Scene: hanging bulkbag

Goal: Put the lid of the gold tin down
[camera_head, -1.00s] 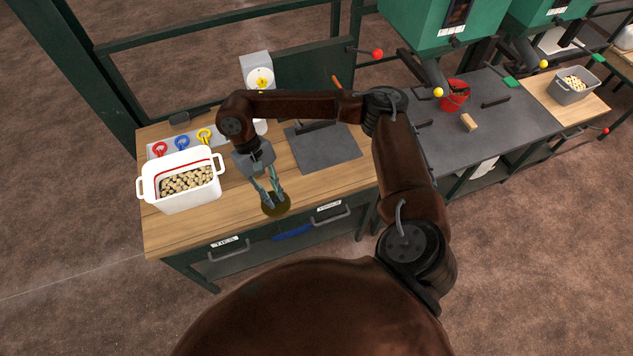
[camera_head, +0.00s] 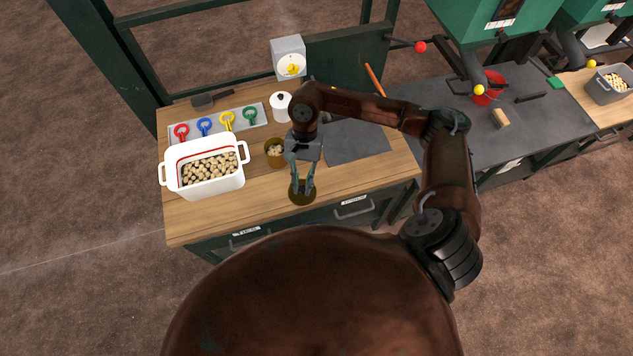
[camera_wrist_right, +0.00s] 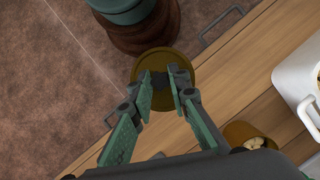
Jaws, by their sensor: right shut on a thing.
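My right gripper (camera_head: 302,188) points down at the front edge of the wooden worktop and is shut on the knob of the round gold lid (camera_head: 302,198). In the right wrist view the gripper (camera_wrist_right: 161,80) grips the dark knob at the middle of the lid (camera_wrist_right: 183,58). There the lid overlaps the worktop's front edge and the floor. I cannot tell its height above the wood. The gold tin (camera_head: 275,160) stands uncovered on the worktop, behind and left of the lid, with pale pieces inside. It also shows in the right wrist view (camera_wrist_right: 238,132). My left gripper is not in view.
A white container (camera_head: 216,184) of pale pieces stands left of the tin. A tray (camera_head: 216,128) with several coloured scoops lies behind it. A white lidded pot (camera_head: 281,106) and a scale (camera_head: 289,57) stand at the back. Bare wood (camera_head: 370,174) lies right of the lid.

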